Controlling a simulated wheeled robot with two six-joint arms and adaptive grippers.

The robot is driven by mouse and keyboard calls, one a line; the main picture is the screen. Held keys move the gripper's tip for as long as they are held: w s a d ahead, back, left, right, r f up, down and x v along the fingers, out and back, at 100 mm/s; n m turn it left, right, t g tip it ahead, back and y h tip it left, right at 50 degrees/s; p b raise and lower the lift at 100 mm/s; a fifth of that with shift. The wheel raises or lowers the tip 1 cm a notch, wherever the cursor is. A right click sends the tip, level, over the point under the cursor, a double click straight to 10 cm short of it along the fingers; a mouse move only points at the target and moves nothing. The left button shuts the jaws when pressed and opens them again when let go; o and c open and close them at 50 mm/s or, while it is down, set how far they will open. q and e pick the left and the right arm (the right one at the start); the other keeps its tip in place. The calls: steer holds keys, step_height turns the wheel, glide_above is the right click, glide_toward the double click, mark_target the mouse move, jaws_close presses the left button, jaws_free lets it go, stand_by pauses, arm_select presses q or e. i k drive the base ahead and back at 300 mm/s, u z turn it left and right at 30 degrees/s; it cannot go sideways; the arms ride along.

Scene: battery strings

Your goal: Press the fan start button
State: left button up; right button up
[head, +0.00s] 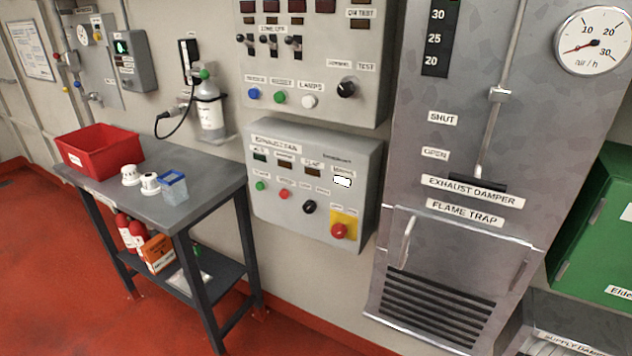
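The exhaust fan control box (320,220) is a grey panel on the wall in the middle of the head view. A small green button (260,186) sits at its lower left, and a small red button (284,194) is just right of it. Their labels are too blurred to read surely. A black knob (309,207) and a large red mushroom button (340,231) on a yellow plate are further right. A row of indicator windows, the left one dark green, runs above. Neither of my grippers is in view, and nothing covers the buttons.
Above is another grey panel (318,70) with switches and coloured buttons. A grey table (205,195) with a red bin (98,150) stands to the left. The exhaust damper duct (450,150) and a green cabinet (600,235) are to the right. Red floor lies open at lower left.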

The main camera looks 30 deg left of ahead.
mark_target(259, 186)
steer(key=u, duration=1.35)
